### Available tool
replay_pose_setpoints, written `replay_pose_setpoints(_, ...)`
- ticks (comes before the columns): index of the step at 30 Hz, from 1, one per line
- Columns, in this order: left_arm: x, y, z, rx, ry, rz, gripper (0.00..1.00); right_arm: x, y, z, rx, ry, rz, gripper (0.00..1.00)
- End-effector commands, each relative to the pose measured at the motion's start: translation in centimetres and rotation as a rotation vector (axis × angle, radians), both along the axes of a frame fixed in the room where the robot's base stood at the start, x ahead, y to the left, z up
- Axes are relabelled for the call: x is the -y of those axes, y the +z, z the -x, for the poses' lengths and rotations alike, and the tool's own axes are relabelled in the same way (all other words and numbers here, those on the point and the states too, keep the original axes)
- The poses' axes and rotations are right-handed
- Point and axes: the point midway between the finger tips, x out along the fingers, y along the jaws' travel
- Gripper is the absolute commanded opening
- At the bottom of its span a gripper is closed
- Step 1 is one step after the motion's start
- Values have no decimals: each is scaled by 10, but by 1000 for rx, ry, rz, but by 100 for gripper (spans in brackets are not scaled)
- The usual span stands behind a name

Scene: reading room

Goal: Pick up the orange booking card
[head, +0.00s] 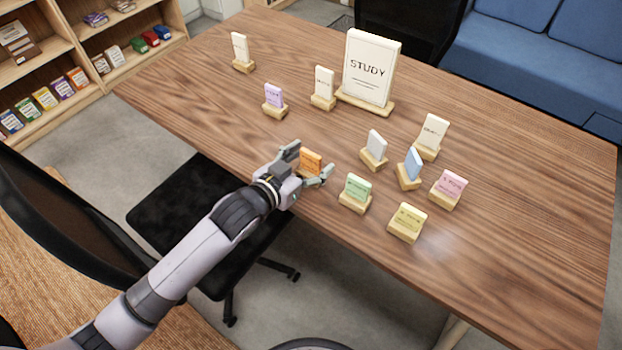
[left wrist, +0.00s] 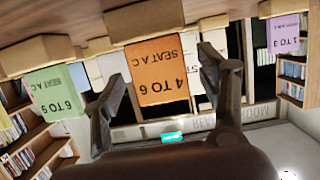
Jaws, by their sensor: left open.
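The orange booking card (head: 311,160) stands upright in a small wooden block near the table's near edge. In the left wrist view, which is upside down, the orange card (left wrist: 160,85) reads "4 TO 6" and "SEAT A C". My left gripper (head: 308,165) is open, with one finger on each side of the orange card. The left wrist view shows gaps between both fingers (left wrist: 163,66) and the card, so it does not look gripped. The card's base is partly hidden by the gripper in the head view. My right gripper is not in view.
A green card (head: 358,187) stands close to the right, with yellow (head: 408,219), pink (head: 450,187), blue (head: 413,163) and white (head: 376,144) cards beyond. A purple card (head: 274,96) and a large STUDY sign (head: 369,68) stand farther back. The table's (head: 520,260) right side is clear.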

Motion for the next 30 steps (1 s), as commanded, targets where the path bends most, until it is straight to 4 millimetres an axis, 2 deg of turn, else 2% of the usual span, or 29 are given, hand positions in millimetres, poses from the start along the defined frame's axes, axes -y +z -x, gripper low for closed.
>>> replay_pose_setpoints(2, 3, -4, -5, 1, 1, -1, 67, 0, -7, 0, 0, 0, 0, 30)
replay_pose_setpoints(11, 5, -2, -7, 0, 0, -1, 66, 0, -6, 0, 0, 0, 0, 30)
replay_pose_setpoints(30, 5, -2, -7, 0, 0, -1, 23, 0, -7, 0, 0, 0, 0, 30)
